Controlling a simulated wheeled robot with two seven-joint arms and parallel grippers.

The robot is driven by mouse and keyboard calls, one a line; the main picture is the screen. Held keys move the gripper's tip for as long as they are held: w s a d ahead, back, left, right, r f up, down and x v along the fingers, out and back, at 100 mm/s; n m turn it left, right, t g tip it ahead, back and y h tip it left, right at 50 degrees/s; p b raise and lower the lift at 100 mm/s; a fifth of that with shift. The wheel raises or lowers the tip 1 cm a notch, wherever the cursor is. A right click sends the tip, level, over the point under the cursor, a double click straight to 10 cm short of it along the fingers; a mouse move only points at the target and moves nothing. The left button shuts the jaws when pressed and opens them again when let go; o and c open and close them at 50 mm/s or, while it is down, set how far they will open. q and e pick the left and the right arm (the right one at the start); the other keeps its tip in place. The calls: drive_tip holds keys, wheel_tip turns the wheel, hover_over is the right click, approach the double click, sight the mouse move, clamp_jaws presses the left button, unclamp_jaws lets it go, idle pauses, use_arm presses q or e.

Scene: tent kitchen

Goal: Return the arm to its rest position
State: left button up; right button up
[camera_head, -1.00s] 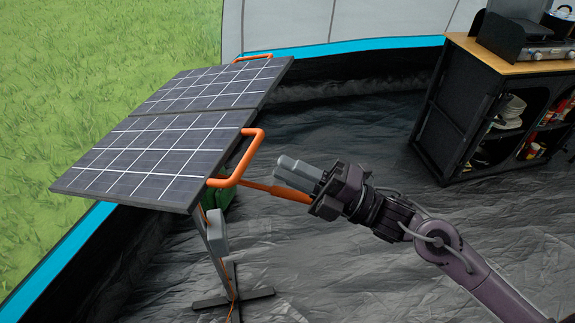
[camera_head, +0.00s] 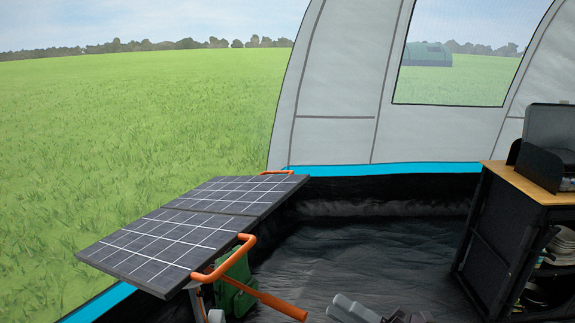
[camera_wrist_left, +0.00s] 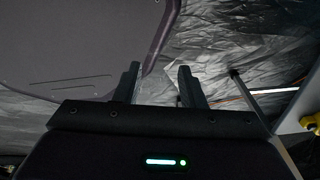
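My right gripper (camera_head: 352,309) shows at the bottom edge of the head view, right of the solar panel's orange handle. Its grey fingers lie close together with nothing seen between them; the rest of it and most of its arm are cut off by the frame. My left gripper (camera_wrist_left: 158,84) shows in the left wrist view with its two dark fingers apart and nothing between them. The left arm is not in the head view.
A solar panel (camera_head: 190,227) with orange handles stands at the left, a green object (camera_head: 236,286) beneath it. A black cabinet (camera_head: 497,240) with a wooden top is at the right. Dark tent floor (camera_head: 370,255) lies clear between them.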

drive_tip(key=w+d+f+m+t+h, duration=0.2)
drive_tip(key=w+d+f+m+h, duration=0.25)
drive_tip(key=f, duration=0.35)
drive_tip(key=w+d+f+m+t+h, duration=0.25)
drive_tip(key=d+f+m, duration=0.25)
drive_tip(key=f, duration=0.3)
drive_tip(key=s+d+f+m+g+h, duration=0.1)
drive_tip(key=d+f+m+h, duration=0.3)
drive_tip(key=f, duration=0.7)
drive_tip(key=s+d+f+m+g+h, duration=0.1)
drive_tip(key=d+f+m+h, duration=0.25)
drive_tip(key=f, duration=0.75)
drive_tip(key=s+d+f+m+g+h, duration=0.1)
drive_tip(key=s+f+m+g+h, duration=0.15)
drive_tip(key=s+f, duration=0.6)
drive_tip(key=s+d+f+m+g+h, duration=0.1)
drive_tip(key=s+f+m+g, duration=0.4)
drive_tip(key=f, duration=0.7)
use_arm(q)
drive_tip(key=shift+a, duration=0.35)
use_arm(e)
drive_tip(key=s+a+f+m+g, duration=0.1)
drive_tip(key=s+f, duration=0.4)
drive_tip(key=s, duration=0.7)
drive_tip(key=s+a+f+m+g, duration=0.2)
drive_tip(key=s+f, duration=0.4)
drive_tip(key=s, duration=0.7)
drive_tip(key=shift+s+a+g+h, duration=0.2)
drive_tip(key=shift+a+g+h, duration=0.2)
drive_tip(key=shift+a+g, duration=0.45)
